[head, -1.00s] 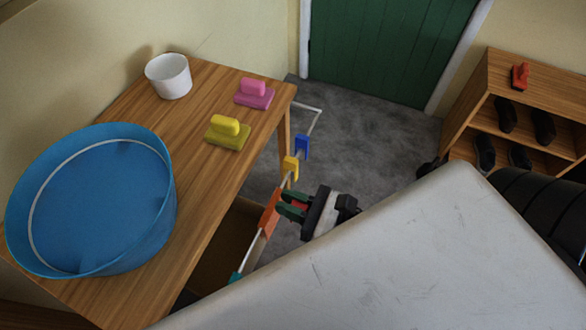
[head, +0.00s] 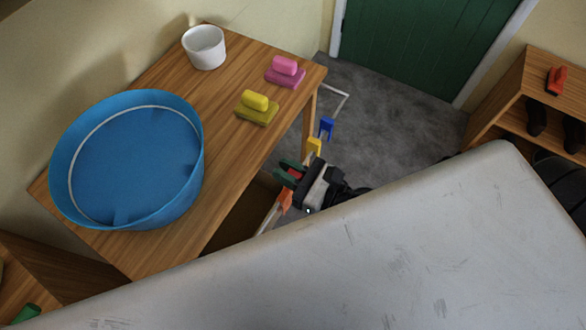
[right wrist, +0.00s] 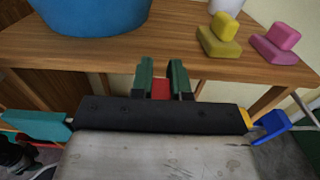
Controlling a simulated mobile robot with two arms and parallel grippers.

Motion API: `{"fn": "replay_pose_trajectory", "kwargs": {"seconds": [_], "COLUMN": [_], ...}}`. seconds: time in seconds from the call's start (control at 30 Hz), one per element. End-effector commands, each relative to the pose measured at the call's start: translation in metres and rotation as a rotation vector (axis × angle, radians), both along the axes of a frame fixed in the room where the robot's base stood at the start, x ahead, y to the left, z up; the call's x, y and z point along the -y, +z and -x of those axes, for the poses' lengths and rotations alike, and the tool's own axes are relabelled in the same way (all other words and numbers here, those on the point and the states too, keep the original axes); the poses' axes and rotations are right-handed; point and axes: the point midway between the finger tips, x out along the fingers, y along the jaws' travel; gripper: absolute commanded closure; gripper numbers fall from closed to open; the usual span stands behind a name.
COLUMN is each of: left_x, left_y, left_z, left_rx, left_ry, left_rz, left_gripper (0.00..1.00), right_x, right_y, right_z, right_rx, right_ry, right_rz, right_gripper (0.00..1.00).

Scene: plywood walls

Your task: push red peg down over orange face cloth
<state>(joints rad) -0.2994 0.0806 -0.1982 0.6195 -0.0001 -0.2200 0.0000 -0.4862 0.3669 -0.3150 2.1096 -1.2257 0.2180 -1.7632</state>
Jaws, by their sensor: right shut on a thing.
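The red peg (head: 295,174) is between the green fingertips of my right gripper (head: 288,171), which is shut on it. It also shows between the fingers in the right wrist view (right wrist: 160,89). The orange face cloth (head: 285,199) hangs on the rail just below the gripper in the head view. The gripper and arm partly cover it. In the right wrist view the orange cloth is hidden behind the black gripper body. I cannot tell whether the peg touches the rail or cloth. My left gripper is out of view.
The rail also carries a yellow cloth (head: 314,146), a blue cloth (head: 326,127) and a teal cloth (right wrist: 38,127). A wooden table (head: 225,145) beside it holds a blue tub (head: 190,195), white pot (head: 205,48), and yellow (head: 256,107) and pink (head: 285,72) blocks.

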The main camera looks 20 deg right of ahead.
Motion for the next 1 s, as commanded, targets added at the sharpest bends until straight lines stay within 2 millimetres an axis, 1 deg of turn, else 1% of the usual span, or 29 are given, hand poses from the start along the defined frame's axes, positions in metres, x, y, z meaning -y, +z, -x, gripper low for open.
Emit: {"fn": "replay_pose_trajectory", "kwargs": {"seconds": [0.4,0.5,1.0], "left_x": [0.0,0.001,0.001], "left_y": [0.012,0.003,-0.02], "left_z": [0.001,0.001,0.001], "left_rx": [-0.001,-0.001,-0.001], "left_ry": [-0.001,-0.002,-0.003], "left_rz": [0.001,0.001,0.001], "left_gripper": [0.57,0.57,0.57], "right_x": [-0.013,-0.013,-0.013], "right_y": [0.002,-0.008,-0.033], "right_z": [-0.017,-0.016,-0.016], "right_rx": [0.001,-0.001,0.0], "right_ry": [0.001,0.001,0.001], "right_rz": [-0.001,-0.001,-0.001], "right_gripper": [1.0,1.0,1.0]}}
